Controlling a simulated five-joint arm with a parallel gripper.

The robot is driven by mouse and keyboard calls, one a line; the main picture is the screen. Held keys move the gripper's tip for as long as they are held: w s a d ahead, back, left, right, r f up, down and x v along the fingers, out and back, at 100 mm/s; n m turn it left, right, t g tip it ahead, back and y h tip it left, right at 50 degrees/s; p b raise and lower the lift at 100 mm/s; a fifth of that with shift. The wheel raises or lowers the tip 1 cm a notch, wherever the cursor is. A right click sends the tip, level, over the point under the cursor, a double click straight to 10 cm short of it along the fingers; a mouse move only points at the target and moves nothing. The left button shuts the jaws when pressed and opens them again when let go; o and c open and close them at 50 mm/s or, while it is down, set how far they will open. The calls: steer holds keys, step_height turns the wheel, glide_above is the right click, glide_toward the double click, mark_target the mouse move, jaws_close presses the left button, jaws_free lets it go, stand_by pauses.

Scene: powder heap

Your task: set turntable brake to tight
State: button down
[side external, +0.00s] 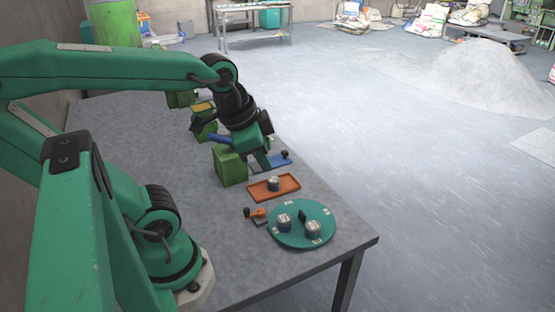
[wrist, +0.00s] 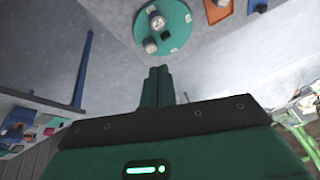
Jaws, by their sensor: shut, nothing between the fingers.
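The round green turntable (side external: 302,237) sits near the table's front right corner, with metal pieces and a dark upright part on it. It also shows at the top of the wrist view (wrist: 178,35). A small orange lever with a black knob, likely the brake (side external: 257,214), stands at the turntable's left edge. I cannot read its setting. My gripper (side external: 265,162) is shut and empty, pointing down beside the green box (side external: 229,168), apart from the turntable and lever. Its closed fingers show in the wrist view (wrist: 160,72).
An orange tray (side external: 290,186) holding a metal piece lies between my gripper and the turntable. A blue plate (side external: 284,163) with a black knob is by my gripper. More green blocks (side external: 204,128) stand farther back. Bare table (side external: 150,130) lies to the left.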

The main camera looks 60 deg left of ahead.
steer(key=s+a+f+m+g+h, duration=0.1)
steer(key=a+f+m+g, duration=0.3)
steer(key=m, duration=0.8)
steer(key=s+a+f+m+g, duration=0.1)
steer(key=a+f+m+g, duration=0.2)
steer(key=m, duration=1)
step_height(320, 180, down, 3)
steer(key=shift+s+a+r+g+h, duration=0.1)
steer(key=shift+s+a+g+h, duration=0.25)
steer(key=shift+s+g+h, duration=0.05)
steer(key=shift+f, duration=0.2)
steer(key=x, duration=0.9)
steer(key=shift+d+f, duration=0.35)
steer(key=shift+f, duration=0.05)
steer(key=shift+w+a+r, duration=0.1)
steer(key=shift+w+a, duration=0.5)
steer(key=shift+w, duration=0.2)
steer(key=shift+w+a, duration=0.55)
steer(key=shift+w, duration=0.25)
